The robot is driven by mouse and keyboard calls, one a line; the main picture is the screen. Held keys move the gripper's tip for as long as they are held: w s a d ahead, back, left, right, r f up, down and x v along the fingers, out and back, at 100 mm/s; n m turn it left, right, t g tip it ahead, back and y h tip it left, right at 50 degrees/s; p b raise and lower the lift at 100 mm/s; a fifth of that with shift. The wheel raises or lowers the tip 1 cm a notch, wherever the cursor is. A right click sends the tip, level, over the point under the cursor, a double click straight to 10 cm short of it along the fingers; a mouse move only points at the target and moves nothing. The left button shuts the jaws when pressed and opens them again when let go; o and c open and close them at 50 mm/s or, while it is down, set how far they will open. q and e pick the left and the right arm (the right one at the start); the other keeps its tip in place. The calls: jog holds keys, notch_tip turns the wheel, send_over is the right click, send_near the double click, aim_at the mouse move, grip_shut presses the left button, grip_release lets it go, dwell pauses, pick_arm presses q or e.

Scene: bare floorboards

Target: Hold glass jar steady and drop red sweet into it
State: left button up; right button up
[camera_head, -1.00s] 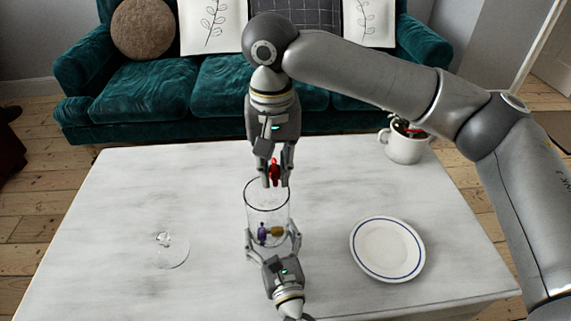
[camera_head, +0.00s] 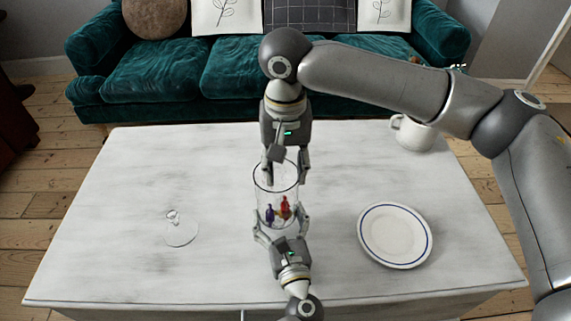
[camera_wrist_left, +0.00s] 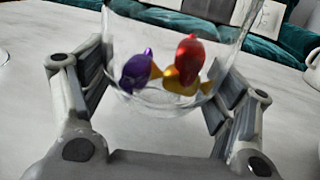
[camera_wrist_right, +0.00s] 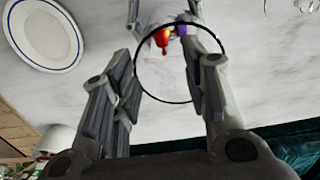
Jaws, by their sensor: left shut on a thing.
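The glass jar (camera_head: 263,190) stands upright on the white table, with its dark rim (camera_wrist_right: 137,78) seen from above in the right wrist view. My left gripper (camera_head: 278,228) is shut around the lower part of the jar. The red sweet (camera_head: 285,207) is inside the jar, and in the left wrist view the red sweet (camera_wrist_left: 187,60) rests above a yellow sweet (camera_wrist_left: 172,80) beside a purple sweet (camera_wrist_left: 136,72). My right gripper (camera_head: 285,178) is at the jar's mouth, its fingers apart with nothing between them.
A white plate with a blue ring (camera_head: 395,236) lies right of the jar. A glass lid (camera_head: 180,231) lies to the left. A white mug (camera_head: 412,135) stands at the back right, near my right arm. A green sofa (camera_head: 160,80) stands behind the table.

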notch_tip(320, 180, up, 12)
dwell(0.7)
dwell(0.5)
pick_arm(q)
jog(key=o, duration=1.4)
jog(key=s, duration=0.4)
jog(key=s+d, duration=0.1)
jog(key=s, duration=0.2)
jog(key=s+d, duration=0.1)
jog(key=s, duration=0.3)
jog(key=shift+s+d, duration=0.15)
jog(key=shift+s, duration=0.2)
jog(key=shift+s, duration=0.1)
